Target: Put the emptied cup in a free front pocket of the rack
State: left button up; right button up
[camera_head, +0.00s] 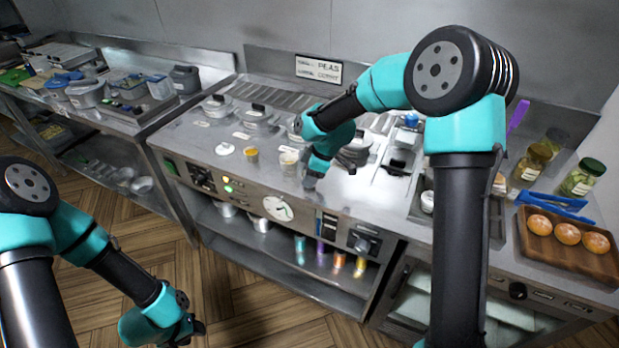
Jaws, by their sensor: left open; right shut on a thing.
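My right gripper (311,181) hangs over the front of the steel counter, pointing down. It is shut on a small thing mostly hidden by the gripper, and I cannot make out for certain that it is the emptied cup. A pale cup (289,161) stands just left of this gripper, and a small yellow cup (251,155) stands further left. I cannot clearly pick out the rack or its front pockets. My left gripper (196,330) is open and low at the bottom left, in front of the counter and away from the cups.
Lidded pots (258,114) sit in the counter behind the cups. A white saucer-like disc (225,149) lies left of them. Coloured bottles (320,252) stand on the lower shelf. At the right are a wooden board (545,256) with round orange items, blue tongs (556,205) and jars (583,178).

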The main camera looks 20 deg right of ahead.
jog(key=shift+s+a+r, duration=0.1)
jog(key=shift+s+r, duration=0.1)
jog(key=shift+r, duration=0.45)
jog(key=shift+s+r, duration=0.15)
jog(key=shift+r, duration=0.45)
jog(key=s+a, duration=0.2)
jog(key=s, duration=0.5)
jog(key=s+a+r, duration=0.1)
jog(key=s+a, duration=0.1)
jog(key=s, duration=0.5)
jog(key=shift+s+a+r, duration=0.15)
jog(key=shift+s+a, duration=0.15)
jog(key=w+d+r+m+t+h, duration=0.3)
jog(key=w+d+r+m+h, duration=0.1)
jog(key=w+d+r+m, duration=0.7)
jog(key=s+d+f, duration=0.2)
jog(key=s+d, duration=0.4)
jog(key=d, duration=0.4)
jog(key=s+d+f+m, duration=0.1)
jog(key=s+d+f, duration=0.1)
jog(key=s+d, duration=0.5)
jog(key=s+d+f+m, duration=0.1)
jog(key=s+d+f, duration=0.2)
jog(key=s+d, duration=0.4)
jog(key=d, duration=0.5)
jog(key=shift+d, duration=0.3)
